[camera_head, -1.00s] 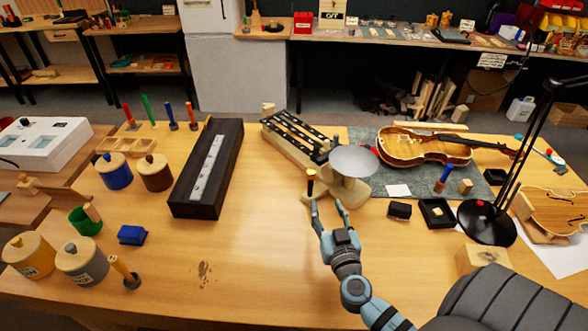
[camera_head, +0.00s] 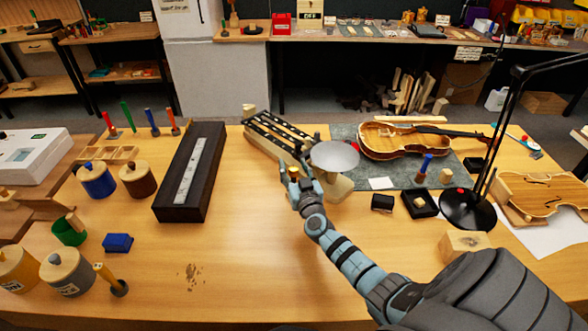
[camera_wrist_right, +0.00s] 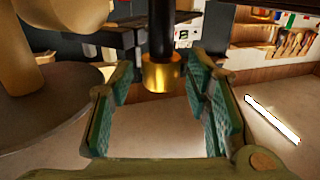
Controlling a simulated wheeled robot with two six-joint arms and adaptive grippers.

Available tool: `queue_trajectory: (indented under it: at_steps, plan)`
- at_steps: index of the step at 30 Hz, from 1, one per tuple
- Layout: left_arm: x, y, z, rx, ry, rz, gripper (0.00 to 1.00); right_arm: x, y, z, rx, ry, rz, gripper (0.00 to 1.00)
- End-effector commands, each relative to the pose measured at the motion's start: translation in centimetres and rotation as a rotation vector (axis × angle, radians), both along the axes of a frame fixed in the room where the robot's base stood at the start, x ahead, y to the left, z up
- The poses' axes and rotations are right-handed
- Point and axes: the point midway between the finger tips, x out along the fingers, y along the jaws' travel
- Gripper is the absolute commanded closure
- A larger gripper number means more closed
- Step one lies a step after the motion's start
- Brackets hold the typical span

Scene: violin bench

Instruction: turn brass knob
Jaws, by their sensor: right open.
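The brass knob (camera_wrist_right: 161,74) is a small gold cylinder on the end of a dark shaft. In the right wrist view it sits between the open fingertips of my right gripper (camera_wrist_right: 155,92), near their far ends, with gaps on both sides. In the head view the knob (camera_head: 293,171) shows small at the near end of a wooden fixture with dark rails (camera_head: 275,135). My right gripper (camera_head: 300,184) partly covers that spot. My left gripper is not in view.
A pale round disc (camera_head: 335,155) stands close on the right of the gripper. A long black case (camera_head: 190,175) lies to the left. A violin body (camera_head: 390,140), a small black tray (camera_head: 419,204) and a black lamp (camera_head: 467,208) are to the right. The bench front is mostly clear.

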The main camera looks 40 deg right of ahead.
Motion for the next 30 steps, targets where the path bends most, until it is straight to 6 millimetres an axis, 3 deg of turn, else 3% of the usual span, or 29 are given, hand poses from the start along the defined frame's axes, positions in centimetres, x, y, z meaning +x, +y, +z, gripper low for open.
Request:
queue_trajectory:
  at_steps: [2,10,22,30]
  plan:
    - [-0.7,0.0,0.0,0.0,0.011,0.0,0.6,0.0,0.0,0.0,0.0,0.0,0.0,0.56]
    - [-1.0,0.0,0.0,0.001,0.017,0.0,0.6,0.0,0.0,0.0,0.0,0.0,0.0,0.99]
    - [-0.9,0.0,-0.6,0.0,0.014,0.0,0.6,0.0,0.1,-0.2,0.004,-0.001,-0.046,1.0]
    - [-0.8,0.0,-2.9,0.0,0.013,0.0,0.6,0.0,0.2,-0.5,0.005,-0.001,-0.204,1.0]
